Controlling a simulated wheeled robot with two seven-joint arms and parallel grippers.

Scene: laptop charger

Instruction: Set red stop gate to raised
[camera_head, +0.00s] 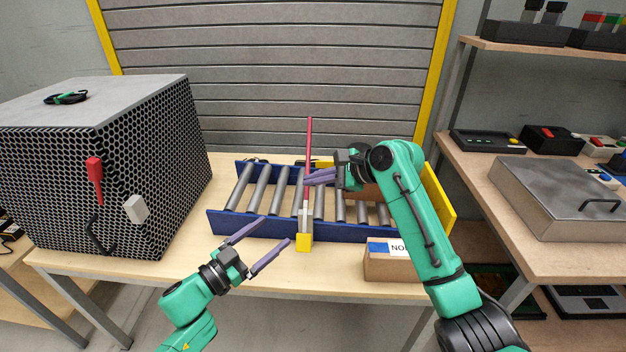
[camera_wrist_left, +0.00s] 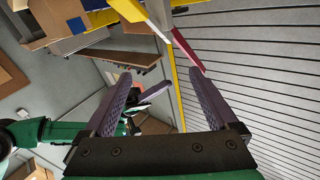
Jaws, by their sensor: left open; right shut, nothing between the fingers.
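The red stop gate (camera_head: 309,145) is a thin bar, red above and whitish lower down, rising from a yellow base (camera_head: 304,242) at the front rail of the roller conveyor (camera_head: 225,221). The bar stands about upright, its tip above the back rail. My right gripper (camera_head: 305,179) is shut and empty, its fingertips beside the bar; I cannot tell whether they touch it. My left gripper (camera_head: 263,243) is open and empty in front of the conveyor, left of the yellow base. In the left wrist view the red bar (camera_wrist_left: 188,50) shows beyond the left fingers (camera_wrist_left: 160,95).
A black mesh cage (camera_head: 130,165) with a red handle (camera_head: 95,180) stands at the left. A cardboard box (camera_head: 390,266) with a label sits at the front right, by my right arm. A shelf with a grey case (camera_head: 540,190) is at the right. The table front near my left gripper is clear.

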